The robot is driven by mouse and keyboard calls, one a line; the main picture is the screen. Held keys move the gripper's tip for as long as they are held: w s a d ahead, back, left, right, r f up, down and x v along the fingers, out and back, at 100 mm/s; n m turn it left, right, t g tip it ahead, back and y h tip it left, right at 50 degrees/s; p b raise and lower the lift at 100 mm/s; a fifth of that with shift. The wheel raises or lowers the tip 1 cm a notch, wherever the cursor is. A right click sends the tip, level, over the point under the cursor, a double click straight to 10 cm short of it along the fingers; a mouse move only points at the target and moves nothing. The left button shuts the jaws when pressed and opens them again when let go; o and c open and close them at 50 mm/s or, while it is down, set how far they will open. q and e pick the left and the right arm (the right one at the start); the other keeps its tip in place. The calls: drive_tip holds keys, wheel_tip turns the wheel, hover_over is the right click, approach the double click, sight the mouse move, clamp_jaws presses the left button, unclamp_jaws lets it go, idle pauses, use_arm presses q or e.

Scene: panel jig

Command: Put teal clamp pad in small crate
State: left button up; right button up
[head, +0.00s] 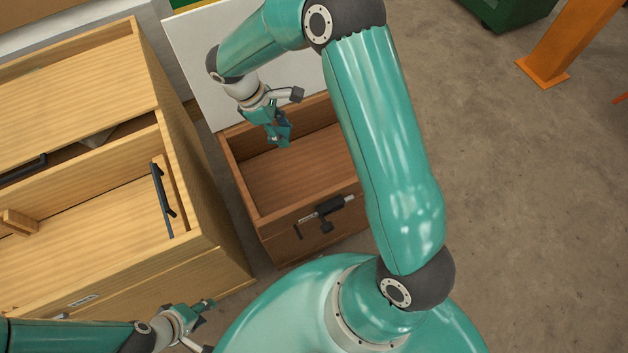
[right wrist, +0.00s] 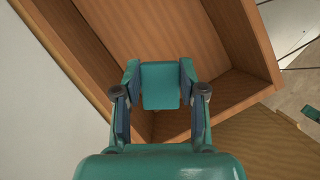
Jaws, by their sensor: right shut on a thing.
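The teal clamp pad (right wrist: 160,87) is a small block held between the two fingers of my right gripper (right wrist: 160,92) in the right wrist view. In the head view my right gripper (head: 277,130) is above the back left part of an open brown wooden box, which I take as the small crate (head: 281,244); its wall also shows in the right wrist view (right wrist: 243,40). The pad (head: 284,131) is hard to tell from the teal fingers there. My left gripper (head: 208,325) is low at the left, its fingers apart and empty.
A large pale wooden drawer unit (head: 205,205) stands left of the crate, with dark handles (head: 163,190). A white panel (head: 205,60) is behind.

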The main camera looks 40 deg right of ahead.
drive_tip(key=s+d+n+t+h+b, duration=0.1)
drive_tip(key=s+d+n+t+b, duration=0.15)
drive_tip(key=d+n+b, duration=0.45)
use_arm(q)
wheel_tip(320, 180, down, 17)
drive_tip(key=b, duration=0.7)
use_arm(e)
approach(314, 168)
drive_tip(key=shift+m, duration=0.3)
drive_tip(key=x, duration=0.6)
drive_tip(key=shift+f, duration=0.3)
drive_tip(key=shift+f, duration=0.1)
drive_tip(key=o, duration=1.1)
drive_tip(key=shift+o, duration=0.2)
use_arm(q)
wheel_tip(314, 168, up, 4)
drive_tip(key=p, duration=0.3)
drive_tip(key=shift+p, duration=0.3)
use_arm(e)
drive_tip(key=v, duration=1.2)
drive_tip(key=shift+a, duration=0.15)
drive_tip(key=shift+w, duration=0.1)
